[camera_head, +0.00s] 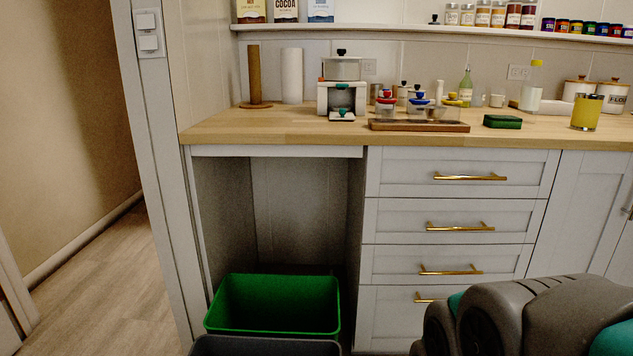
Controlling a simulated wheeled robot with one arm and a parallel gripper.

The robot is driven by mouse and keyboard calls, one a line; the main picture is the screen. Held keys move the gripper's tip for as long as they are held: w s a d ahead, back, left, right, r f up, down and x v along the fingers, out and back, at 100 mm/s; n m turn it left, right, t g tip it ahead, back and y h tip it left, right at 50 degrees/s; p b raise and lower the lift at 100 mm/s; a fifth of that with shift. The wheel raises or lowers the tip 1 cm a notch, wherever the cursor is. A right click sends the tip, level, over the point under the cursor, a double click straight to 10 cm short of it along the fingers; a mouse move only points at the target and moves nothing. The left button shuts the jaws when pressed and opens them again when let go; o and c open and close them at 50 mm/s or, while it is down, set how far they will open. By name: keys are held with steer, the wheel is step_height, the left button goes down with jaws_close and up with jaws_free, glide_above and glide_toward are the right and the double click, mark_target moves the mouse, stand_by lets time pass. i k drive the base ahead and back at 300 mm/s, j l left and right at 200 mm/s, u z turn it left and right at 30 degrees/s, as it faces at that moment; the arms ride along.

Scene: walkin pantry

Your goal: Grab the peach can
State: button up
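A yellow can-shaped cylinder (586,112) with metal-coloured rims stands upright near the front edge of the wooden counter (285,131), at the right. It may be the peach can, but no label can be read. Nothing is touching it. Part of my grey and teal arm shows at the bottom right, in front of the cabinets and below the counter. My gripper's fingers are not in view.
A green sponge-like block (502,121) lies left of the yellow cylinder. White canisters (612,96) and a yellow-capped bottle (531,92) stand behind it. A wooden board (418,126) lies mid-counter. A green bin (273,304) sits in the opening below. Drawers have gold handles (470,177).

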mark_target(587, 111)
steer(key=u, duration=1.4)
steer(key=z, duration=2.45)
steer(key=i+z, duration=0.25)
steer(key=k, duration=0.1)
